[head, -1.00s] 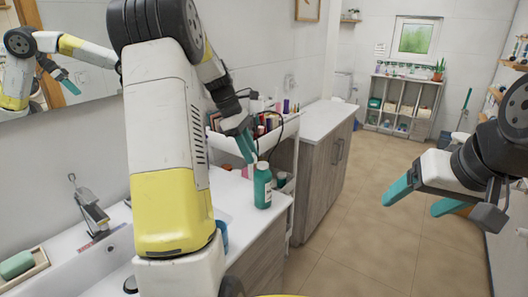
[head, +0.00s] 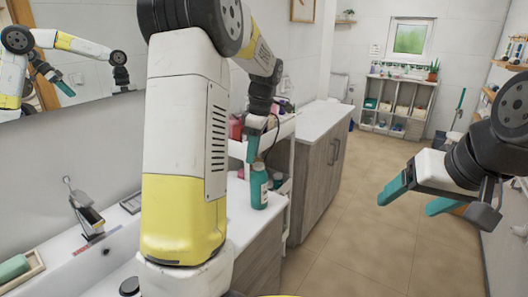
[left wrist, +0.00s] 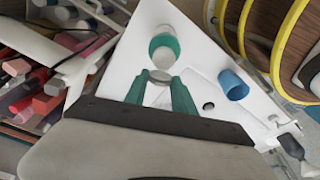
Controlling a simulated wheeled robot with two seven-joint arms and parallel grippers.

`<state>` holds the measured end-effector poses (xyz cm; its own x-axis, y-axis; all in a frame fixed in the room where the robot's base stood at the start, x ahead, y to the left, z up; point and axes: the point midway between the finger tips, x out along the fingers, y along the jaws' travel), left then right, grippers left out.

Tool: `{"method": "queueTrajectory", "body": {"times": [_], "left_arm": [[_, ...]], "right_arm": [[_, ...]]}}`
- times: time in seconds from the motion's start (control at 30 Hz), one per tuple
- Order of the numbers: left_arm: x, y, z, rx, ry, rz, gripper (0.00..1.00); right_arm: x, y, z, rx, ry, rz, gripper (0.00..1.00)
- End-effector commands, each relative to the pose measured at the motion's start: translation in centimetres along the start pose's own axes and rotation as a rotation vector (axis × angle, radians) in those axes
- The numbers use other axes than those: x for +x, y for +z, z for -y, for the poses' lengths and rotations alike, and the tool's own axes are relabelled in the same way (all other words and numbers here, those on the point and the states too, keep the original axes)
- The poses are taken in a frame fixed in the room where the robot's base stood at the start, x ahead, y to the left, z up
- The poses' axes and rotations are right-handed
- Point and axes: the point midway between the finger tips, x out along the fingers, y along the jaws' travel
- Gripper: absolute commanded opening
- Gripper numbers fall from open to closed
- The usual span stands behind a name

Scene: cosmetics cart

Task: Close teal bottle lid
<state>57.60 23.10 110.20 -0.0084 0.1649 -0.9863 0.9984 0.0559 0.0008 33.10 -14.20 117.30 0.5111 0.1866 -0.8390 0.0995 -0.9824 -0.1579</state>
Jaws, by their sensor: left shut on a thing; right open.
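The teal bottle (head: 259,188) with a white label stands upright on the white counter, near its right edge. It also shows in the left wrist view (left wrist: 164,42), just beyond my fingertips. My left gripper (head: 253,146) is above the bottle, pointing down. In the left wrist view its teal fingers (left wrist: 162,88) are shut on a small pale round piece, which looks like the lid (left wrist: 160,76). The lid appears close to the bottle's top; I cannot tell whether they touch. My right gripper (head: 418,196) is open and empty over the floor at the right.
A white cart (head: 283,130) with cosmetics stands just behind the bottle. A blue cup (left wrist: 233,85) is on the counter in the left wrist view. The sink (head: 85,262) and a soap tray (head: 20,270) are at left. The floor at right is clear.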

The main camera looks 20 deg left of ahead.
Motion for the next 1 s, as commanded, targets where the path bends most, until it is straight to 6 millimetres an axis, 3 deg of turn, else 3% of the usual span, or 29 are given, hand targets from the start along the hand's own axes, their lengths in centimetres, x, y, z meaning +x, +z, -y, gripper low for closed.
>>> {"method": "queueTrajectory", "body": {"times": [0.63,0.67,0.77,1.0], "left_arm": [[0.11,0.32,0.06,0.0,-0.004,-0.061,0.0],[0.11,0.32,0.06,0.0,-0.004,-0.061,0.35],[0.1,0.31,0.05,0.0,-0.004,-0.061,0.54],[0.04,0.29,0.04,0.0,-0.002,-0.061,0.54]], "right_arm": [[0.0,0.0,0.0,0.0,0.0,0.0,0.75],[0.0,0.0,0.0,0.0,0.0,0.0,0.75],[0.0,0.0,0.0,0.0,0.0,0.0,0.75],[0.0,0.0,0.0,0.0,0.0,0.0,0.75]]}}
